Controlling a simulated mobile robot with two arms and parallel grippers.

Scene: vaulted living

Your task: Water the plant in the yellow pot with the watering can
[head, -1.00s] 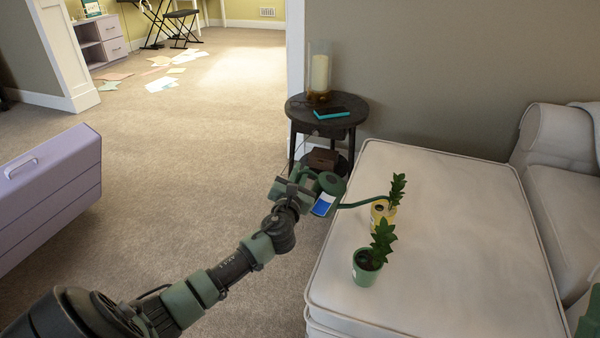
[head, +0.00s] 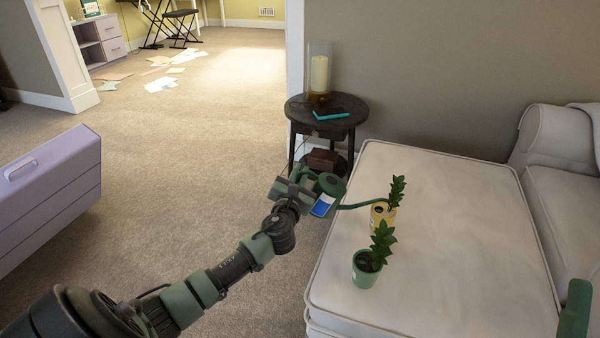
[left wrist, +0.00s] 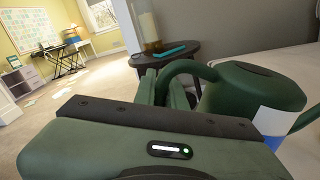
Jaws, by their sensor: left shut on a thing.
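My left gripper (head: 304,184) is shut on the handle of a dark green watering can (head: 329,185) with a blue and white label. The can's body and curved handle also show close up in the left wrist view (left wrist: 255,92). Its thin spout reaches right, its tip at the yellow pot (head: 383,215), which holds a leafy green plant (head: 396,190). The can is in the air beside the white cushioned seat; I cannot tell its exact tilt and see no water. The spout partly hides the pot's rim. A green part at the lower right edge seems to belong to my right arm; its jaws are not clear.
A green pot (head: 366,272) with a similar plant stands in front of the yellow pot on the white seat (head: 450,250). A dark round table (head: 300,108) with a candle (head: 320,74) stands behind. A lilac cabinet (head: 50,195) is at left; carpet between is clear.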

